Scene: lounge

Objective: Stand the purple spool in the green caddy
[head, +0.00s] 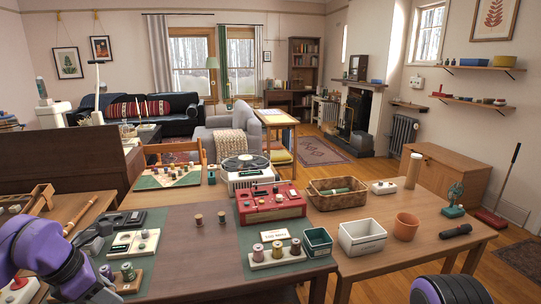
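A small purple-looking spool (106,272) stands upright on a pale wooden rack (128,288) at the near left of the table, beside a green spool (128,272). A mauve spool (277,250) stands in another rack at the front middle; I cannot tell for sure which of the two is the purple one. The green caddy (317,242) is a small dark green open box at the table's front edge, right of that second rack. It looks empty. My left arm enters at the lower left, close to the purple-looking spool. Neither gripper's fingers can be seen.
A white bin (362,238), a terracotta pot (406,226) and a wicker basket (338,200) stand right of the caddy. A red case (271,204) lies behind it. Two spools (198,220) stand mid-table. The wooden surface (190,256) between left rack and front-middle rack is clear.

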